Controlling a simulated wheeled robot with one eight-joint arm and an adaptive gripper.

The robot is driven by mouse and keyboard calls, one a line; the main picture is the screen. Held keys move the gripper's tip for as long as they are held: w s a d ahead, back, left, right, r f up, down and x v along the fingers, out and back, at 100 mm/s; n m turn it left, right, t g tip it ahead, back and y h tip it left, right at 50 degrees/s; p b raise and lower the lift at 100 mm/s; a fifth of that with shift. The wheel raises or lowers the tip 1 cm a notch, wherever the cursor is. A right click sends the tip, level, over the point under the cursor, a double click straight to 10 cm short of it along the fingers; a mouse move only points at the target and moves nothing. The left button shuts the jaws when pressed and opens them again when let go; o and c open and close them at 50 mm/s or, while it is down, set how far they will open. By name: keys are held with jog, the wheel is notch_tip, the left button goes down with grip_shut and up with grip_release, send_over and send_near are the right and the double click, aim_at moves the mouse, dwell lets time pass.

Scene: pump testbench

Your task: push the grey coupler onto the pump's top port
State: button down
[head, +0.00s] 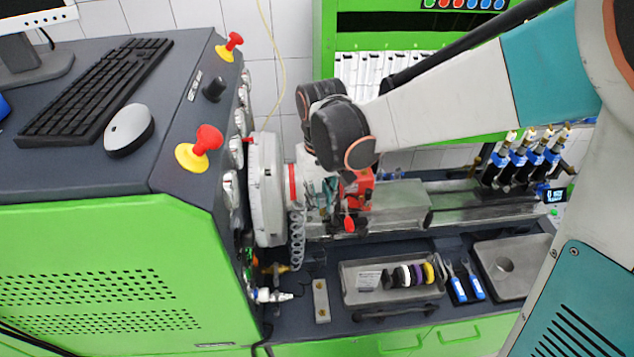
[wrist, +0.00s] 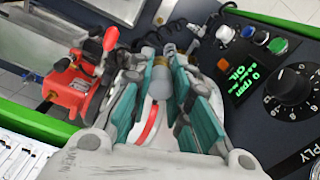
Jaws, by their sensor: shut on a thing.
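My gripper (head: 322,196) is over the bench, just right of the large white flange and beside a red unit with a red-knobbed lever (head: 357,188), which may be the pump. In the wrist view my gripper (wrist: 166,70) has its teal-padded fingers on both sides of a grey cylinder, the grey coupler (wrist: 159,84). A brass-coloured fitting (wrist: 168,50) shows just beyond the coupler. I cannot tell whether the two touch. The red unit (wrist: 68,88) stands left of the fingers in the wrist view. The top port is not clearly seen.
The control cabinet (head: 180,105) with red stop knobs stands at left; its panel (wrist: 275,85) is close right of the fingers in the wrist view. A coiled hose (head: 296,240) hangs by the flange. A parts tray (head: 360,297) and blue-handled tools (head: 466,284) lie in front.

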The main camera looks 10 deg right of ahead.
jog(key=shift+s+r+p, duration=0.15)
jog(key=shift+r+p, duration=0.15)
jog(key=shift+r, duration=0.3)
jog(key=shift+s+d, duration=0.1)
jog(key=shift+d, duration=0.15)
jog(key=d+p, duration=0.2)
jog(key=d, duration=1.4)
jog(key=w+b, duration=0.3)
jog(key=w, duration=1.7)
jog(key=shift+w+a, duration=0.2)
jog(key=shift+w, duration=0.2)
jog(key=shift+f, duration=0.1)
notch_tip(320, 180, down, 6)
jog(key=b, duration=0.5)
jog(key=shift+f, duration=0.1)
jog(key=shift+f+b, duration=1.3)
jog(key=shift+b, duration=0.1)
dwell(0.8)
